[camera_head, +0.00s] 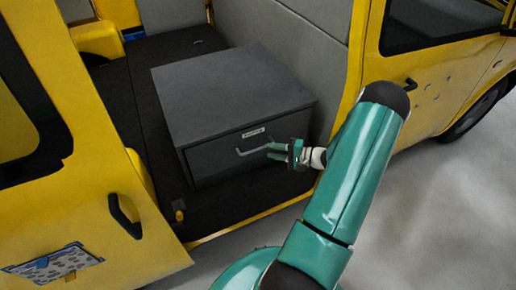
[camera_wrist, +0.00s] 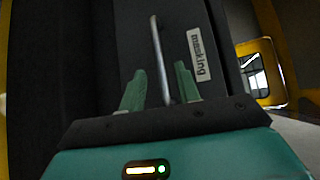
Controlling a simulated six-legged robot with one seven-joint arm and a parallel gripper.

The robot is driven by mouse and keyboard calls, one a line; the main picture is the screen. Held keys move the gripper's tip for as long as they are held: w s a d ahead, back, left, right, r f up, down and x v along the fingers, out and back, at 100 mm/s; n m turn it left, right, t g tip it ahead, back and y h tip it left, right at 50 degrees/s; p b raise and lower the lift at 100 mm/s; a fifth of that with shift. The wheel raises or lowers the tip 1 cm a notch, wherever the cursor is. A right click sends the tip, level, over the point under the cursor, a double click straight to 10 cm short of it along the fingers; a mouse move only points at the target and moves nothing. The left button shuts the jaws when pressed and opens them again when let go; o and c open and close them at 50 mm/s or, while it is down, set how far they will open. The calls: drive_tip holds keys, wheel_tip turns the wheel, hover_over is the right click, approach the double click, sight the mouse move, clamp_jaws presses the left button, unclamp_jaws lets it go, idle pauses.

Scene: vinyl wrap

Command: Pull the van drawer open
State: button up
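The van drawer (camera_head: 215,159) is the dark front of a low grey cabinet (camera_head: 228,85) on the van floor, and it looks shut. Its pale bar handle (camera_head: 247,152) runs across the front below a small white label. In the wrist view, the handle (camera_wrist: 158,45) stands between the two green fingers of my gripper (camera_wrist: 159,71). The fingers are apart, with a visible gap to the handle on each side. In the head view, my gripper (camera_head: 268,151) is at the right end of the handle.
The yellow van door (camera_head: 90,190) stands open at the left, with a black handle. The yellow door frame (camera_head: 352,75) rises just right of the cabinet. Dark van floor (camera_head: 135,115) is bare left of the cabinet. Grey ground (camera_head: 430,210) is clear at the right.

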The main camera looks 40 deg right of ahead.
sight(259, 148)
drive_tip(key=x, duration=0.6)
drive_tip(key=shift+w+f, duration=0.1)
clamp_jaws()
